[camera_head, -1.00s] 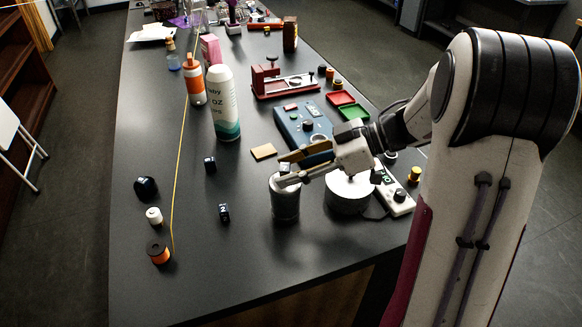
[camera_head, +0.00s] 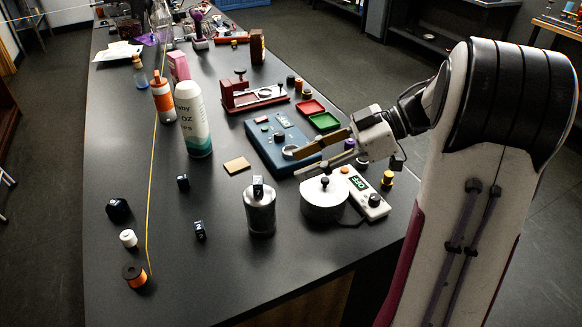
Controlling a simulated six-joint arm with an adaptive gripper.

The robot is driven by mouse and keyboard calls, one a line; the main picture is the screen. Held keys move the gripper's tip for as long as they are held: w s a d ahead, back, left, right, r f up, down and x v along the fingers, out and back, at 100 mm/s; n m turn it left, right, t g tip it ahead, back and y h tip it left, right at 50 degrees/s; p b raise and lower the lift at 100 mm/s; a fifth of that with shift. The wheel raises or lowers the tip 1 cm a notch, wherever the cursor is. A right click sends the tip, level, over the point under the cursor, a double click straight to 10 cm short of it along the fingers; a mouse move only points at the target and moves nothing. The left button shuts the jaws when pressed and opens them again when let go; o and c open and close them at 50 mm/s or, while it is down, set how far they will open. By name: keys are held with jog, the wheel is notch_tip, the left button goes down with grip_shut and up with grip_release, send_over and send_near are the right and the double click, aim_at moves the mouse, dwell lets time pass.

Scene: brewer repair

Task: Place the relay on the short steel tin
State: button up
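A small dark block with a pale face, which looks like the relay (camera_head: 258,187), rests on top of a narrow steel tin (camera_head: 260,214) near the front of the table. A wider, lower steel tin (camera_head: 322,205) with a black knob on its lid stands just to the right. My gripper (camera_head: 303,161) is open with nothing seen between its fingers. It is above and behind the wide tin, up and to the right of the block and apart from it. The block's underside and its contact with the tin are too small to see clearly.
Dark cubes (camera_head: 200,230) and spools (camera_head: 135,275) lie to the left. A white bottle (camera_head: 193,120), a blue device (camera_head: 280,145) and a red fixture (camera_head: 250,95) stand behind. A white control box (camera_head: 365,195) is at right.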

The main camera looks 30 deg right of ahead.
jog(key=shift+v, duration=0.85)
jog(key=w+a+r+t+h, duration=0.2)
jog(key=w+r+t, duration=0.2)
jog(key=w, duration=0.3)
jog(key=w+d+r+m+t+h, duration=0.1)
jog(key=w+r+m+t+h, duration=0.15)
jog(key=r+m+h, duration=0.35)
jog(key=w+d+r+m+t+h, duration=0.1)
jog(key=w+r+t+h, duration=0.1)
jog(key=r+t+h, duration=0.35)
jog(key=s+a+f+m+g+h, duration=0.1)
jog(key=s+f+m+g+h, duration=0.35)
jog(key=s, duration=0.85)
jog(key=s+a+f+m+g+y, duration=0.1)
jog(key=s+a+f+g+y, duration=0.2)
jog(key=s+a+f, duration=0.3)
jog(key=s+a+f+m+g+y, duration=0.1)
jog(key=s+a+f+g+y, duration=0.2)
jog(key=s+a+f, duration=0.3)
jog(key=s+f+g, duration=0.1)
jog(key=s, duration=0.4)
jog(key=shift+s, duration=0.25)
